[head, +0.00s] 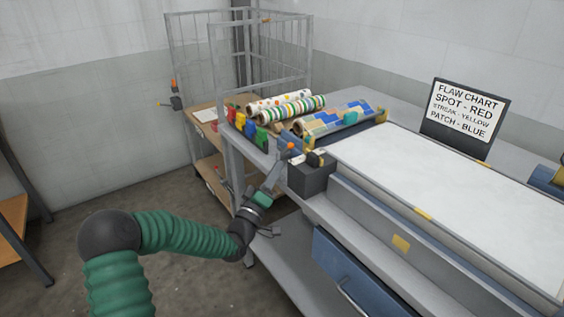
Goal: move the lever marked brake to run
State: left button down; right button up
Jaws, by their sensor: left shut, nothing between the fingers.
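A dark control box (312,177) stands at the near left corner of the press. Small dark parts and light labels (317,157) sit on its top, but I cannot read the marking for brake. A small orange knob (291,146) shows at the box's left edge; I cannot tell whether it belongs to the brake lever. The lever's position is too small to tell. My right gripper is not in view.
Patterned rolls (335,118) lie behind the box. A white press bed (450,195) extends right, with a flaw chart (465,112) behind it. A blue drawer (355,275) is below. A wire cage cart (215,85) stands behind.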

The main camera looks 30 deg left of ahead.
aim_at(286, 151)
pick_arm(q)
jog(key=x, duration=0.3)
jog(key=shift+w+a+r, duration=0.1)
jog(key=shift+w+a, duration=0.15)
jog(key=shift+w, duration=0.3)
jog(key=shift+d+r, duration=0.1)
jog(key=shift+r, duration=0.05)
